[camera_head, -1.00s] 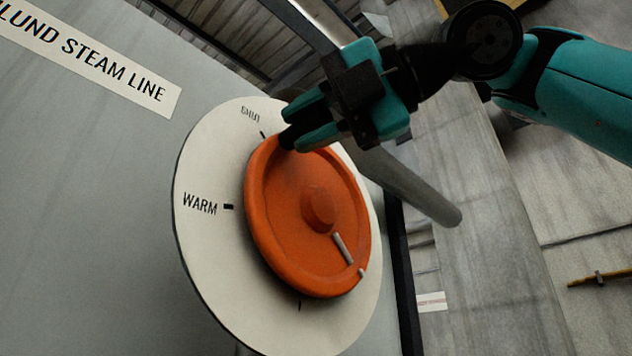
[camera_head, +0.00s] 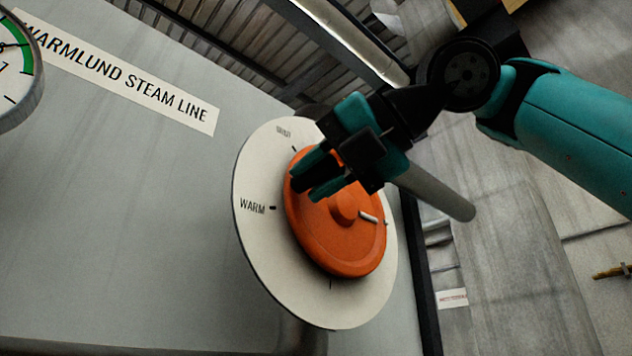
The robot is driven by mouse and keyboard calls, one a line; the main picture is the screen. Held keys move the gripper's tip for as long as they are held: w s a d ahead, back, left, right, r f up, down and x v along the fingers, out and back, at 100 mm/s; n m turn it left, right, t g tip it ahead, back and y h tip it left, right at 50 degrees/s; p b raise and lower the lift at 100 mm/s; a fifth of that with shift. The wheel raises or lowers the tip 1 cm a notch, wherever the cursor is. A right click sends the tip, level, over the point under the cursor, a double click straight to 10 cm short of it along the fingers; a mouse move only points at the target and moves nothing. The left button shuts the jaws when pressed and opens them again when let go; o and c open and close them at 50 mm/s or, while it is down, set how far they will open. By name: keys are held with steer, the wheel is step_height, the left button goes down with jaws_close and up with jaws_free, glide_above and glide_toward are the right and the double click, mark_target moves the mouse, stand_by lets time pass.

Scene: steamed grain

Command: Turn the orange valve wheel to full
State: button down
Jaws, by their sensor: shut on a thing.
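The orange valve wheel (camera_head: 335,245) sits on a round white dial plate (camera_head: 262,270) fixed to a grey panel. The dial reads WARM at left and a smaller word, seemingly SHUT, at top, with a tick at the bottom. No FULL label can be read. The wheel's white pointer line (camera_head: 369,216) points to the right and slightly down. My gripper (camera_head: 307,182) is shut on the wheel's upper-left rim, its teal and black fingers covering part of the wheel's top.
A sign reading WARMLUND STEAM LINE (camera_head: 130,75) is on the grey panel (camera_head: 130,220) at upper left. A gauge with a green band (camera_head: 18,70) shows at the left edge. A grey pipe or bar (camera_head: 437,192) passes behind my gripper. A small label (camera_head: 452,299) is at lower right.

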mark_target(311, 249)
steer(key=shift+n+t+h, duration=0.3)
steer(key=shift+n+h, duration=0.2)
steer(key=f+b, duration=0.1)
steer(key=w+f+b, duration=0.1)
steer(key=f, duration=0.1)
steer(key=d+f, duration=0.1)
steer(key=shift+w+f+b, duration=0.15)
steer(key=shift+f+b, duration=0.05)
steer(key=shift+b, duration=0.2)
steer(key=shift+w+d+f+n+t+h+b, duration=0.4)
steer(key=shift+d+f+n+h, duration=0.15)
steer(key=shift+n, duration=0.35)
